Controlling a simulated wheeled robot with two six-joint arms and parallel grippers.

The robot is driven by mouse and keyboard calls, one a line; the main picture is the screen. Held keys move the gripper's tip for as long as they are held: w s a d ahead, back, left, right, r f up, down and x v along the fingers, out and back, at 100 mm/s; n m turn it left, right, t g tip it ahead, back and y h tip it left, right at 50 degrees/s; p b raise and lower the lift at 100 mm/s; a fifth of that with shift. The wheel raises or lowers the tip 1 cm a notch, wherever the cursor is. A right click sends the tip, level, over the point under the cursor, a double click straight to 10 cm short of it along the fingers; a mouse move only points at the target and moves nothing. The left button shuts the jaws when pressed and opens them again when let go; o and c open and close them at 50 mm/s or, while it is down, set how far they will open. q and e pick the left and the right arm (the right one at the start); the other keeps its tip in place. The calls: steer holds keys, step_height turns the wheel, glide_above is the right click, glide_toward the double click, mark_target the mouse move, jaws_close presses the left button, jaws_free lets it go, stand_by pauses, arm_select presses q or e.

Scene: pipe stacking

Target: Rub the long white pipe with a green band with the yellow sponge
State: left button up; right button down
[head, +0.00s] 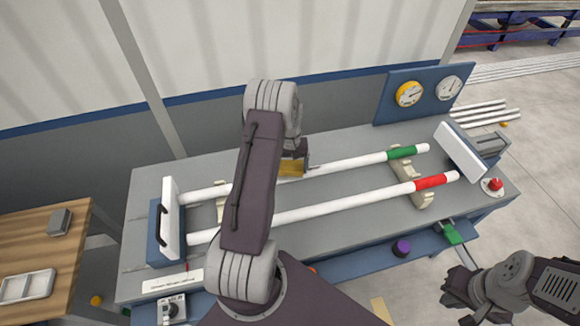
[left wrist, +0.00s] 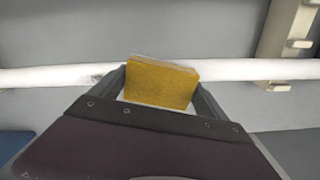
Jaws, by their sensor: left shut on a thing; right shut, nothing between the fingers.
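The long white pipe with a green band (head: 345,162) lies across the supports at the back of the grey bench. Its green band (head: 402,152) is near the right end. My left gripper (head: 298,160) is shut on the yellow sponge (head: 291,168) over the middle of this pipe. In the left wrist view the sponge (left wrist: 161,82) sits between the fingers and overlaps the white pipe (left wrist: 245,69). A dark smudge shows on the pipe just left of the fingers. Contact cannot be told for sure. My right gripper (head: 462,296) is shut and empty, off the bench at lower right.
A white pipe with a red band (head: 330,208) lies in front, partly behind my left arm. White end plates stand at left (head: 172,215) and right (head: 459,150). A gauge panel (head: 425,92) stands behind. A red button (head: 494,184) is at the right corner.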

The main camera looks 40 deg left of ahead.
arm_select(q)
steer(key=shift+f, duration=0.35)
